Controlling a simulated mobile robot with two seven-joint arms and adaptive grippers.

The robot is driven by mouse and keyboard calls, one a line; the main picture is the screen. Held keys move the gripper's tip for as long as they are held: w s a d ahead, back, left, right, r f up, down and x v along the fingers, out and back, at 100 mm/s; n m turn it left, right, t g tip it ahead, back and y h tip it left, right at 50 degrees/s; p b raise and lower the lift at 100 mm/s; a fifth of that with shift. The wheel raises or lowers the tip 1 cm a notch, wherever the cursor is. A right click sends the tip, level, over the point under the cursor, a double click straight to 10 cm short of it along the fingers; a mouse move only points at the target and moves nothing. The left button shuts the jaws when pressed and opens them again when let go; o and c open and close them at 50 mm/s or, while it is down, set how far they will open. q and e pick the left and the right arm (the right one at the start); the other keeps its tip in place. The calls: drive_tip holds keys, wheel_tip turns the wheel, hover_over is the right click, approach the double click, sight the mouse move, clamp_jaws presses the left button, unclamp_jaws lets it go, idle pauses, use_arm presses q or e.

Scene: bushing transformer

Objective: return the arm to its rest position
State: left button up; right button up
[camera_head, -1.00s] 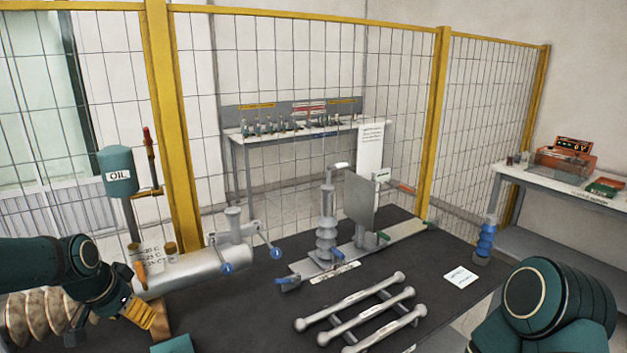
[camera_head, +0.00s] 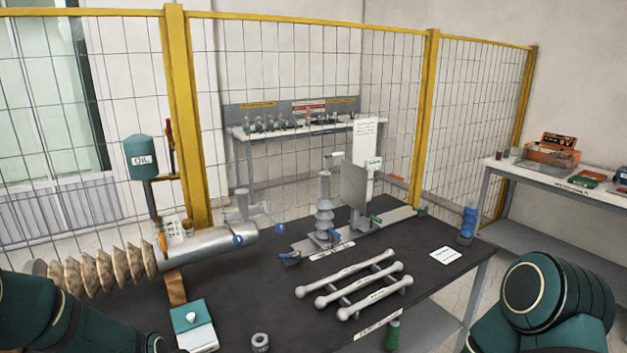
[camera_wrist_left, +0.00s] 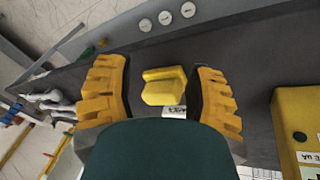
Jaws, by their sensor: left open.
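My left arm (camera_head: 45,315) comes in at the lower left of the head view, drawn in close to the near left side of the dark table (camera_head: 440,280). Its gripper is outside the head view. In the left wrist view, my left gripper (camera_wrist_left: 162,95) has its two yellow ribbed fingers spread apart. A yellow block-like thing (camera_wrist_left: 164,86) shows between the fingers in that picture; I cannot tell how far below it lies. My right arm (camera_head: 545,300) shows at the lower right of the head view, and its gripper is out of view.
A ribbed bushing (camera_head: 105,268) with a grey cylinder (camera_head: 215,246) lies at the table's left. A teal box (camera_head: 194,325), a small metal ring (camera_head: 260,342), a rack of silver bars (camera_head: 355,285) and an insulator stand (camera_head: 325,215) also occupy the table. A yellow-framed mesh fence (camera_head: 300,100) stands behind.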

use_arm(q)
drive_tip(key=s+d+f+n+g+h, duration=0.1)
drive_tip(key=s+d+f+n, duration=0.1)
drive_tip(key=s+d+f, duration=0.55)
drive_tip(key=s+d+f+n+g, duration=0.2)
drive_tip(key=s+d+f, duration=0.3)
drive_tip(key=s+f, duration=0.5)
drive_tip(key=w+d+f+m+t+b, duration=0.1)
drive_tip(key=b, duration=0.4)
drive_tip(key=w+d+f+m+b, duration=0.1)
drive_tip(key=w+d+b, duration=0.1)
drive_tip(key=b, duration=0.3)
drive_tip(key=shift+w+f+t, duration=0.2)
drive_tip(key=shift+w+t, duration=0.05)
drive_tip(key=shift+t, duration=0.15)
use_arm(e)
wheel_tip(320, 180, down, 10)
drive_tip(key=s, duration=0.2)
drive_tip(key=shift+a+g, duration=0.2)
drive_tip(key=shift+g, duration=0.1)
use_arm(q)
drive_tip(key=shift+a, duration=0.1)
